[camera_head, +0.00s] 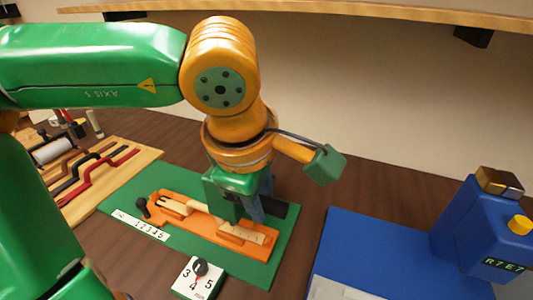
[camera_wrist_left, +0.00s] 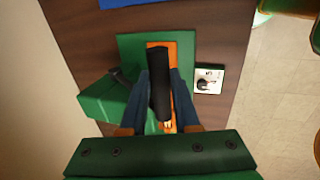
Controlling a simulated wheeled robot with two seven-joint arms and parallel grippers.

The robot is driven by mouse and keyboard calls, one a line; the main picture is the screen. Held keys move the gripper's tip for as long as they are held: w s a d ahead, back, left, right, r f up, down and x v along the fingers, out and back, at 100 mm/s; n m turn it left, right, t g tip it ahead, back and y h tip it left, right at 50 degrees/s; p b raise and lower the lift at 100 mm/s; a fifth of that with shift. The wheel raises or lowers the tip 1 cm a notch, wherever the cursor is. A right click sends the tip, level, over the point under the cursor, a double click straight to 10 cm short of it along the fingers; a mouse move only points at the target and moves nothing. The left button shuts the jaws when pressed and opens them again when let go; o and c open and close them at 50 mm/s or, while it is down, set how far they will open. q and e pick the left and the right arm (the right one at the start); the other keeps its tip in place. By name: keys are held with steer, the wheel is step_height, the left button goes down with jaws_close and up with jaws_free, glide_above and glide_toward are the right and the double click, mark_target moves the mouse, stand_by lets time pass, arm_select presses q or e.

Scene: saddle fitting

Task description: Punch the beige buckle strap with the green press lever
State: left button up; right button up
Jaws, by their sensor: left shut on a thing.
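The beige buckle strap (camera_head: 251,232) lies lengthwise in the orange fixture (camera_head: 213,232) on a green mat. Its middle is hidden in the head view; a small bit of beige (camera_wrist_left: 168,125) shows in the wrist view. My left gripper (camera_head: 257,210) is over the fixture, pointing down, its blue-grey fingers shut on the black grip of the press lever (camera_wrist_left: 158,85). That grip sticks out to the right in the head view (camera_head: 277,209). My right gripper is not in view.
A dial (camera_head: 198,276) sits at the mat's front edge, and a numbered white strip (camera_head: 141,225) lies left of the fixture. A wooden board (camera_head: 95,175) with straps and tools is at left. A blue machine (camera_head: 480,240) stands on a blue mat at right.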

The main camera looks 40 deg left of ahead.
arm_select(q)
steer(key=shift+w+r, duration=0.35)
steer(key=shift+w, duration=0.05)
steer(key=w+r+p, duration=0.1)
steer(key=w+a+r+p, duration=0.1)
steer(key=w+p, duration=0.1)
steer(key=shift+w+r, duration=0.15)
steer(key=shift+r, duration=0.05)
steer(key=shift+o, duration=0.6)
steer(key=shift+w+r+p, duration=0.15)
steer(key=shift+w+p, duration=0.05)
steer(key=shift+p, duration=0.2)
steer(key=shift+o, duration=0.7)
